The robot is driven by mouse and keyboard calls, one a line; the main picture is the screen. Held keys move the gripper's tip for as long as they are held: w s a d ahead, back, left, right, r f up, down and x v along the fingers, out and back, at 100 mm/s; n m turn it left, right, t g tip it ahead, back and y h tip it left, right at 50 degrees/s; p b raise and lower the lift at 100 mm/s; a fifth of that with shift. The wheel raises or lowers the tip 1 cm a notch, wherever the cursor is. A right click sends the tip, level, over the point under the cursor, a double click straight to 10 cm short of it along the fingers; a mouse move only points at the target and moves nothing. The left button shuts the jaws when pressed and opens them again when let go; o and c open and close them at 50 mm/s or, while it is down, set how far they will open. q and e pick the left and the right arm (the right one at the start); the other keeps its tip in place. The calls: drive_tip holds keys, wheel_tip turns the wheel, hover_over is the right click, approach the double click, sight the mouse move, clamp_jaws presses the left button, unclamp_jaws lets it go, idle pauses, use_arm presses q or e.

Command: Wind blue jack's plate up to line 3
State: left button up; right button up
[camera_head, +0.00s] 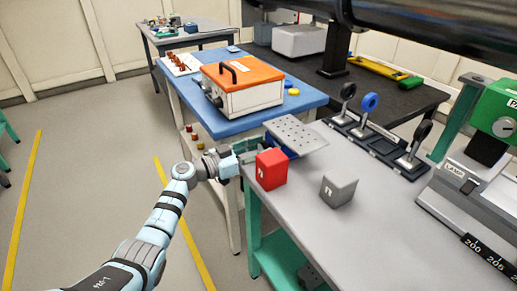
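The jack's grey perforated plate (297,134) sits level near the left edge of the grey bench. Only a little of the blue jack body (283,150) shows beneath it; its scale lines and winding knob cannot be made out. My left gripper (238,158) reaches in from the left at the bench edge, just left of the jack and behind the red block. Its fingertips are small and partly hidden, so I cannot tell whether they are open, shut or touching the jack. My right gripper is not in view.
A red block (271,170) stands in front of the jack, and a grey block (338,188) to its right. Ring-topped stands, one with a blue ring (369,103), are farther right. An orange-topped case (243,84) is on the blue table behind. The bench front is clear.

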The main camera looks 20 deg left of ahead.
use_arm(q)
drive_tip(key=shift+c, duration=1)
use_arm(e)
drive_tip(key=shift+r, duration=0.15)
use_arm(q)
drive_tip(key=shift+m+p, duration=0.7)
drive_tip(key=shift+m, duration=0.5)
drive_tip(key=shift+s+d+m+p, duration=0.1)
drive_tip(key=shift+m+p, duration=0.25)
drive_tip(key=shift+m, duration=0.75)
drive_tip(key=shift+f+m, duration=0.15)
drive_tip(key=shift+m, duration=1.05)
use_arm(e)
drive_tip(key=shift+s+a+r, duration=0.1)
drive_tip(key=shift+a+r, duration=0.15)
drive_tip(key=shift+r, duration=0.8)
